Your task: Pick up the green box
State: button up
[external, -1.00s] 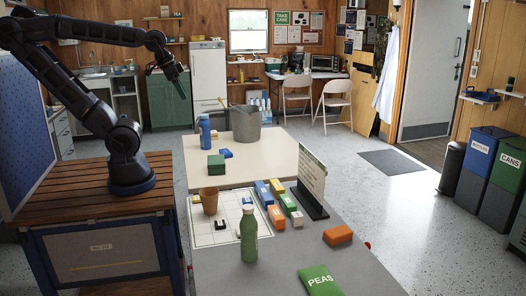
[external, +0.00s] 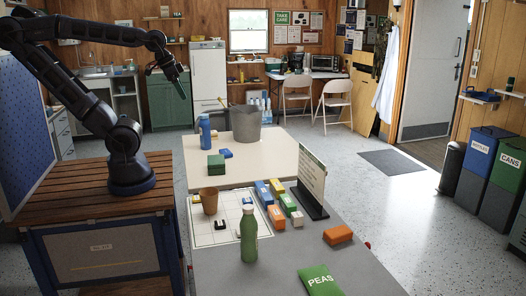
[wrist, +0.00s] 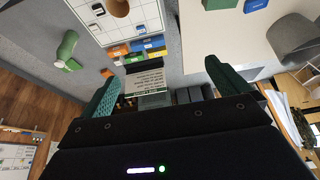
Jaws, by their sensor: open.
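The green box (external: 216,165) sits on the cream table (external: 252,179), near its left side, next to a small blue block (external: 226,153). In the wrist view only part of the green box (wrist: 219,4) shows, cut off at the top edge. My gripper (external: 169,84) is raised high in the air, to the left of the box and well apart from it. In the wrist view its two green-padded fingers (wrist: 162,74) are spread wide with nothing between them.
A blue bottle (external: 205,128) and a grey bucket (external: 246,123) stand behind the box. On the grey table are a brown cup (external: 209,201), several coloured blocks (external: 276,187), an upright sign (external: 311,179), a green bottle (external: 248,235) and a green PEAS bag (external: 320,281).

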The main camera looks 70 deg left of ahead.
dwell(0.5)
jog(key=w+a+f+n+g, duration=0.2)
jog(key=w+a+f+n, duration=0.25)
jog(key=w, duration=0.45)
jog(key=n+g+h, duration=0.3)
jog(key=n+h, duration=0.1)
jog(key=n, duration=0.8)
send_near(216, 159)
jog(key=shift+w+d+f, duration=0.25)
jog(key=shift+d, duration=0.35)
jog(key=shift+s+a+f+h, duration=0.1)
jog(key=shift+a+f+h, duration=0.15)
jog(key=shift+f, duration=0.4)
jog(key=x, duration=0.5)
jog(key=shift+s+d+f, duration=0.1)
jog(key=shift+x, duration=2.6)
jog(key=shift+s+f, duration=0.15)
jog(key=shift+f, duration=0.1)
